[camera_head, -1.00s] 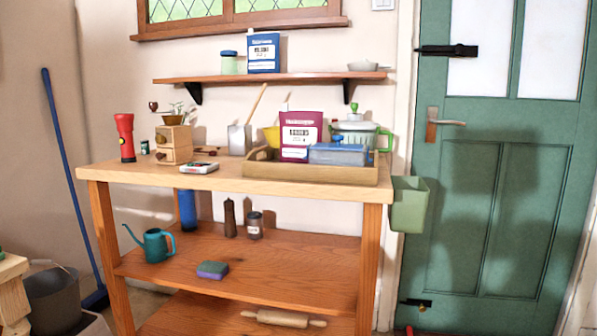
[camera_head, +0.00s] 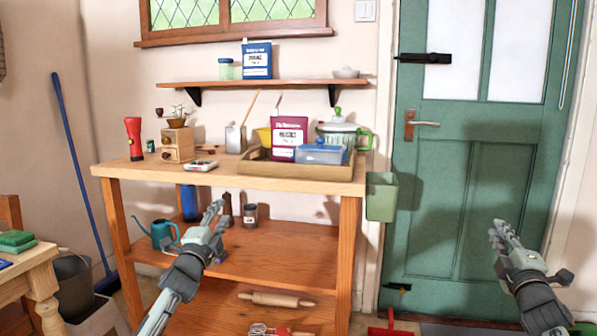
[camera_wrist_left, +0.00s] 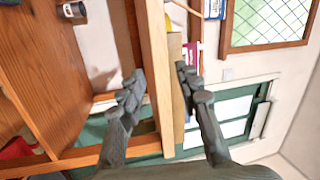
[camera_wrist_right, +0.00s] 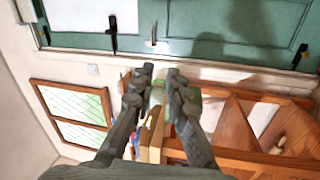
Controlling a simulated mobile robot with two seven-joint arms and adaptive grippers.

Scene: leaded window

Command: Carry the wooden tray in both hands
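The wooden tray (camera_head: 295,170) sits on the right part of the workbench top (camera_head: 215,177). A maroon box (camera_head: 288,139) and a clear container with a blue lid (camera_head: 321,152) stand in it. My left gripper (camera_head: 214,217) is in front of the bench, lower in the picture than the tray and left of it. It shows open and empty in the left wrist view (camera_wrist_left: 158,82). My right gripper (camera_head: 502,232) is in front of the green door, well right of the tray. Its fingers are apart and empty in the right wrist view (camera_wrist_right: 159,78).
A green bin (camera_head: 382,197) hangs at the bench's right end. A red torch (camera_head: 134,138) and a wooden grinder (camera_head: 178,144) stand on the left of the top. A wall shelf (camera_head: 270,83) is above. A small table (camera_head: 38,268) is at lower left.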

